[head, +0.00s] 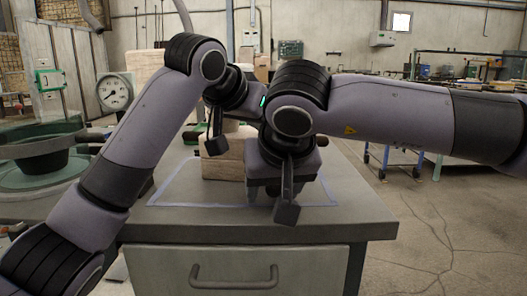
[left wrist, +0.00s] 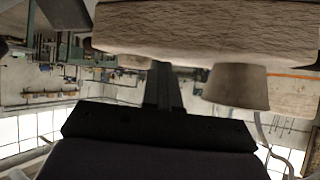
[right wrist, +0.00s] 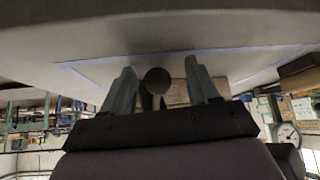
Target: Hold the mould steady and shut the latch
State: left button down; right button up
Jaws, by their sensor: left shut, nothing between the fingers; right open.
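The mould (head: 222,165) is a pale, wood-grained block on the workbench, partly hidden behind my arms. In the left wrist view it spans the top (left wrist: 200,30), with a pale tapered cup (left wrist: 235,88) against it. My left gripper (head: 216,143) is shut and empty, its fingers (left wrist: 163,75) pointing at the mould's face; whether they touch it I cannot tell. My right gripper (head: 286,203) is open in front of the mould. In the right wrist view a dark round knob (right wrist: 157,80) shows between its spread fingers (right wrist: 159,64). I cannot make out the latch for certain.
The grey workbench (head: 360,215) has a blue outline around the mould and a drawer with a handle (head: 235,283). Its right front corner is clear. A green round vessel (head: 40,165) and a dial gauge (head: 115,92) stand at left. Open floor lies to the right.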

jog(key=shift+f, duration=0.5)
jog(key=c, duration=1.1)
jog(key=shift+o, duration=0.2)
jog(key=shift+r, duration=0.1)
